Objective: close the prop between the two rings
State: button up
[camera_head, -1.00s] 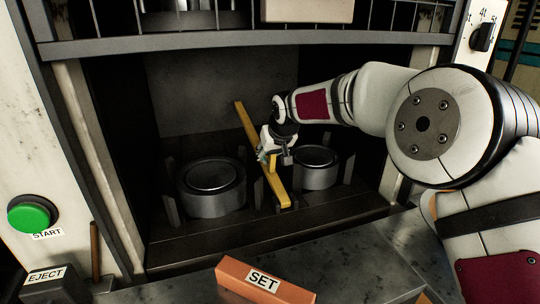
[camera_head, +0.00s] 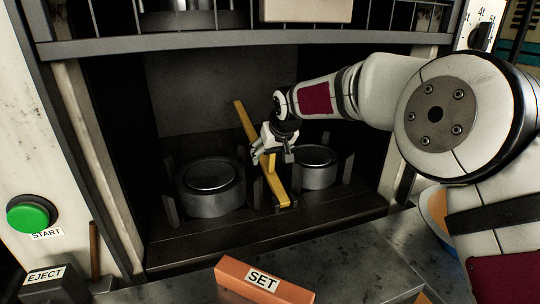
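The prop is a long yellow bar (camera_head: 276,185) that stands tilted between the two rings, its upper end leaning left and back. A short yellow piece sticks out near its middle, partly hidden by my gripper. The left ring (camera_head: 211,203) is a thick grey metal ring on the floor of the chamber. The right ring (camera_head: 318,178) is a smaller grey one. My gripper (camera_head: 266,158) is in front of the middle of the bar, just above the short piece. Its fingers look spread, with nothing clearly held. Whether it touches the bar is hard to tell.
Dark upright posts (camera_head: 170,211) stand around the rings. A barred frame (camera_head: 250,44) crosses above the opening. An orange SET block (camera_head: 263,280) lies on the front ledge. A green START button (camera_head: 30,214) and an EJECT block (camera_head: 52,284) are at the left.

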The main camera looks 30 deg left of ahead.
jog(key=v, duration=0.6)
jog(key=shift+o, duration=0.8)
jog(key=shift+d+f, duration=0.25)
jog(key=t+y, duration=0.7)
jog(key=y, duration=0.1)
send_near(274, 149)
jog(key=x, duration=1)
jog(key=shift+w+a+f+p, duration=0.15)
jog(key=shift+a+f+p, duration=0.15)
jog(key=shift+a, duration=0.1)
